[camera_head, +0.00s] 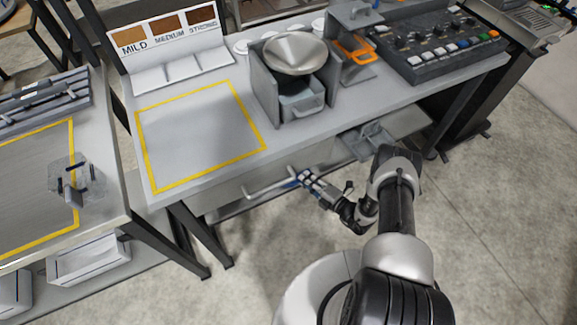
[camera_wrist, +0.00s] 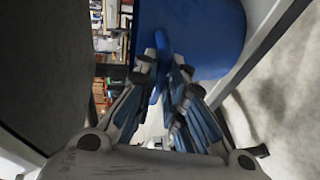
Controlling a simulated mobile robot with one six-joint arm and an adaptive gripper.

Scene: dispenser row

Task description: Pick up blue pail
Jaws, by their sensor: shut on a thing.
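The blue pail (camera_wrist: 205,35) fills the upper middle of the wrist view as a large rounded blue body. A narrow blue part of it reaches down between the fingers. My gripper (camera_wrist: 163,70) is shut on this part. In the head view, my gripper (camera_head: 305,178) is low at the front of the grey table, near a light bar handle (camera_head: 268,188). The pail is not visible in the head view; the tabletop and front appear to hide it.
The grey table (camera_head: 190,180) has a yellow-outlined area, a funnel (camera_head: 295,53) over a grey bin (camera_head: 302,98), and a control panel (camera_head: 435,45). A table leg (camera_head: 202,235) stands left of my gripper. Open floor (camera_head: 480,230) lies to the right.

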